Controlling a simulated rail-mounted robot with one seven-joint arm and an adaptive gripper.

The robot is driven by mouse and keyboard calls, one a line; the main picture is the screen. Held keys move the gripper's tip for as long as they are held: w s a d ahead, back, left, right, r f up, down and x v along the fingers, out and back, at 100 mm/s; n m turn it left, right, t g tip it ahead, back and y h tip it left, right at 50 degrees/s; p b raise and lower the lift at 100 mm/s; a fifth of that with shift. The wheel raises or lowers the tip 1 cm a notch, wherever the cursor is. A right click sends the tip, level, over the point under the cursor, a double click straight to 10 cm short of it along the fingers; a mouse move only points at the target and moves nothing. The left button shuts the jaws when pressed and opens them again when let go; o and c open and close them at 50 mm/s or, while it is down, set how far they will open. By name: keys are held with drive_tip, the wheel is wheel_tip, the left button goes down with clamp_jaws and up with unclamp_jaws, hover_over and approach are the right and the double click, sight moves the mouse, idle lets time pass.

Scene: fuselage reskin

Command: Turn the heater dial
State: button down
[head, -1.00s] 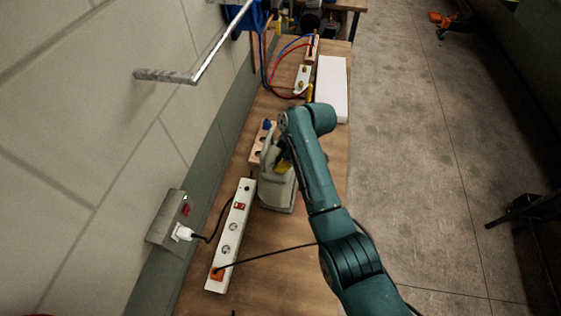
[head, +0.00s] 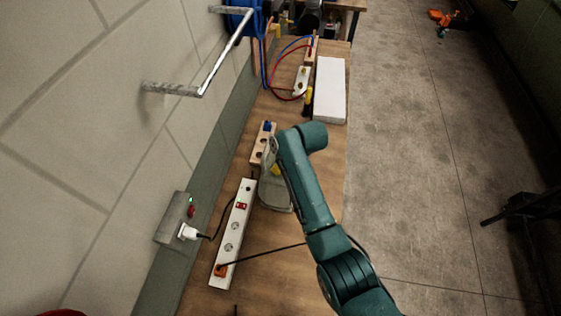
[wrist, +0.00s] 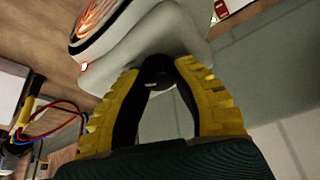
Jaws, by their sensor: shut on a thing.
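The heater (head: 275,195) is a pale grey body standing on the workbench, partly hidden behind my arm in the head view. In the wrist view the heater (wrist: 185,30) shows glowing orange coils at its upper left and a small lit red lamp (wrist: 85,67). The dial (wrist: 158,70) is a small dark round knob on the heater. My gripper (wrist: 160,75) has its yellow fingers closed on the dial from both sides. In the head view my gripper (head: 277,170) is mostly hidden by my arm; a bit of yellow shows.
A white power strip (head: 233,235) with cables lies left of the heater. A wooden holed block (head: 263,150) stands behind it. A long white box (head: 330,90) lies farther back. A metal bar (head: 220,68) projects from the left wall. The floor to the right is mostly clear.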

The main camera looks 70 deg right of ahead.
drive_tip(key=shift+a+f+m, duration=0.1)
drive_tip(key=shift+f+m, duration=0.1)
drive_tip(key=shift+m, duration=0.4)
drive_tip(key=c, duration=0.8)
unclamp_jaws()
drive_tip(key=shift+r, duration=0.1)
drive_tip(key=shift+r, duration=0.15)
drive_tip(key=v, duration=1.1)
drive_tip(key=shift+a+r, duration=0.2)
drive_tip(key=shift+r, duration=0.2)
drive_tip(key=shift+s, duration=0.1)
